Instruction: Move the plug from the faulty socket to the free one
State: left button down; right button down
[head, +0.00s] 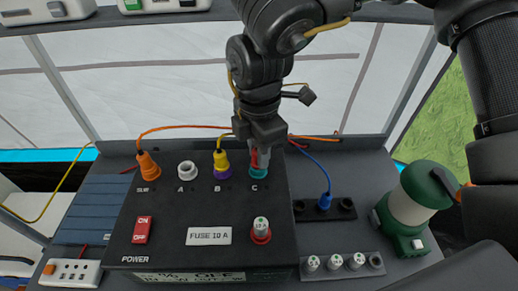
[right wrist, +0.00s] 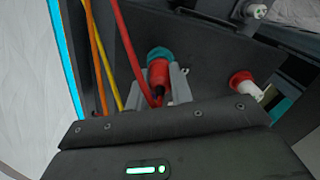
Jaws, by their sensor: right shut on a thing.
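A dark power box (head: 165,215) carries a row of sockets. Socket A (head: 187,170) is a white ring with no plug in it. Socket B (head: 222,172) is purple and holds a yellow plug (head: 220,158). Socket C (head: 258,171) is teal. My right gripper (head: 262,150) is at socket C, shut on a red plug. In the right wrist view the red plug (right wrist: 158,73) sits between the two fingers (right wrist: 160,84), its front against the teal socket (right wrist: 158,53); I cannot tell how deep it sits. My left gripper is not in view.
An orange plug (head: 148,165) is in the SLR socket. The box has a red power switch (head: 142,230) and a fuse (head: 261,226). To the right are a blue plug (head: 325,201), a spare-fuse strip (head: 325,268) and a green lantern (head: 412,205). Cables run behind the sockets.

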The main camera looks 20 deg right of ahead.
jog(key=shift+f, duration=0.2)
jog(key=c, duration=1.1)
grip_release()
jog(key=shift+c, duration=0.2)
jog(key=shift+r, duration=0.1)
notch_tip(320, 180, up, 11)
jog(key=shift+f, duration=0.15)
jog(key=shift+s, duration=0.1)
